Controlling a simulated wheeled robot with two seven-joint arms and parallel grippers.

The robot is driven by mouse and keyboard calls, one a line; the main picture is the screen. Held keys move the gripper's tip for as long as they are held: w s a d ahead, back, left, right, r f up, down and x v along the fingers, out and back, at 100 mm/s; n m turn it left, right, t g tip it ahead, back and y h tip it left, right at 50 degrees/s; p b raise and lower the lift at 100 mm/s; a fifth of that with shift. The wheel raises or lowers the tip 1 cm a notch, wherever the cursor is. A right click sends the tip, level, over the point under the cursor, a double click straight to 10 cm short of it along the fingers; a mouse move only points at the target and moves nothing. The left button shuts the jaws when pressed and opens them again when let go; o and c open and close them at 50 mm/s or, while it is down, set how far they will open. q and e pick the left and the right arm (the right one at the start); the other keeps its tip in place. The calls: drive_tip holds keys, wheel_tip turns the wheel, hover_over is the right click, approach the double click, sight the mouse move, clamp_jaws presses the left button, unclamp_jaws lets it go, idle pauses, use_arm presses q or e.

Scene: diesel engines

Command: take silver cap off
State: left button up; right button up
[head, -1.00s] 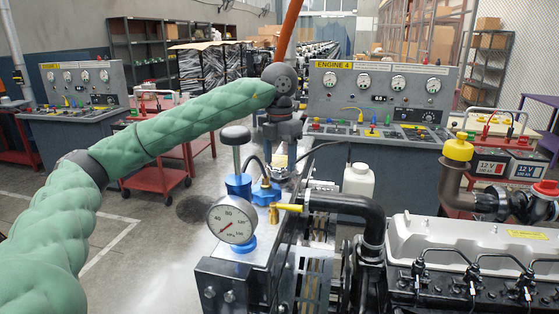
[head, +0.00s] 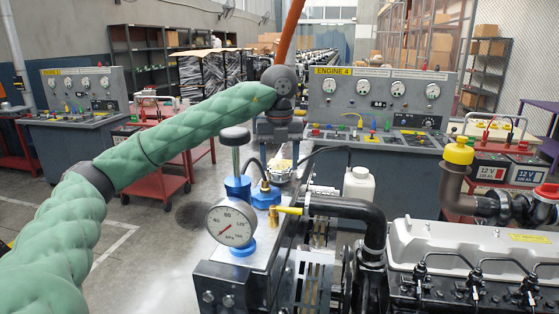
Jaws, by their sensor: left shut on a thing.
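My left gripper (head: 279,140) points down over the far end of the grey metal block, behind the blue-based fittings. It is shut on a small pale silver thing (head: 282,164), which I take to be the silver cap. The fingers and distance hide most of it, and I cannot tell whether it still touches what is below. My green-sleeved left arm comes in from the left. My right gripper is out of view.
A white bottle (head: 358,186), black hose (head: 345,208) and engine (head: 470,245) are on the right. The Engine 4 console (head: 378,100) stands behind.

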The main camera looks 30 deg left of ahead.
use_arm(q)
drive_tip(key=shift+f, duration=0.25)
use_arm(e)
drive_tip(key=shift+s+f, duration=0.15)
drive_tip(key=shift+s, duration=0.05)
use_arm(q)
drive_tip(key=o, duration=1.5)
drive_tip(key=shift+r, duration=0.2)
drive_tip(key=shift+c, duration=0.6)
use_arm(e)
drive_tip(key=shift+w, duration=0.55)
